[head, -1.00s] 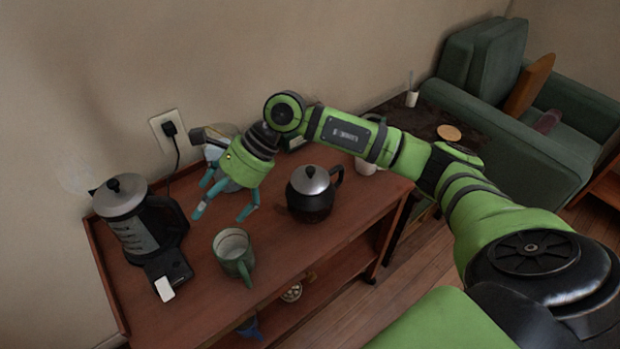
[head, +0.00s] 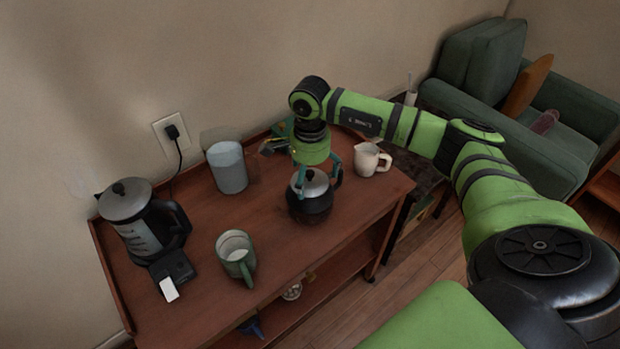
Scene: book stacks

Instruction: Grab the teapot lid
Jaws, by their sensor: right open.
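The small black teapot (head: 311,208) stands on the wooden sideboard. Its silver domed lid (head: 312,184) sits on top, and its black knob is mostly hidden by my gripper. My right gripper (head: 318,182) is open and points down over the lid, with its teal fingers on either side of it. I cannot tell whether the fingers touch the lid. My left gripper is not in view.
A larger kettle (head: 140,225) with a silver lid stands at the left on the sideboard (head: 205,260). A green mug (head: 237,257) is in front, a grey-blue canister (head: 228,167) behind, and a white pitcher (head: 370,160) to the right of the teapot.

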